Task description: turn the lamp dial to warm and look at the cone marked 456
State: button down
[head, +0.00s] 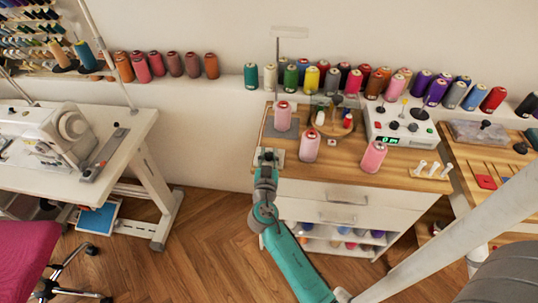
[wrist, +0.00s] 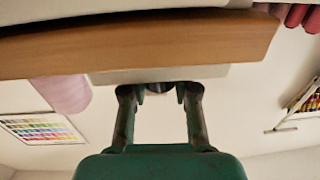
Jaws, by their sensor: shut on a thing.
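My gripper (head: 268,157) is at the left front corner of the wooden worktable (head: 345,172). In the wrist view my gripper (wrist: 160,90) has its fingertips at a pale panel (wrist: 105,77) beside the wooden edge, closed around a small dark knob (wrist: 181,92), apparently the lamp dial. The knob is mostly hidden and its setting cannot be read. A lamp (head: 290,32) with a pale bar head stands on a thin pole behind. Three pink thread cones stand upright on the worktable: back left (head: 283,116), middle (head: 309,147) and right (head: 373,156). Their markings are too small to read.
A white box with a green display (head: 400,130) stands at the back right. A round wooden holder (head: 333,122) is between the cones. Several white pieces (head: 428,170) lie at the right. A sewing machine table (head: 95,165) stands left, with clear floor (head: 205,230) between.

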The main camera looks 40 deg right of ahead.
jog(key=m+g+h, duration=0.1)
jog(key=g, duration=0.1)
jog(key=m+g+h, duration=0.1)
jog(key=m+g, duration=0.1)
jog(key=shift+w+a+h, duration=0.1)
jog(key=shift+w+h, duration=0.05)
jog(key=shift+h, duration=0.25)
jog(key=shift+m+g+h, duration=0.8)
jog(key=shift+m+g, duration=1.2)
jog(key=shift+g, duration=1)
jog(key=shift+f+g, duration=0.1)
jog(key=shift+g, duration=0.2)
jog(key=c, duration=0.8)
grip_release()
jog(key=shift+c, duration=0.2)
jog(key=s+a, duration=0.1)
jog(key=a, duration=1)
jog(key=shift+a, duration=0.4)
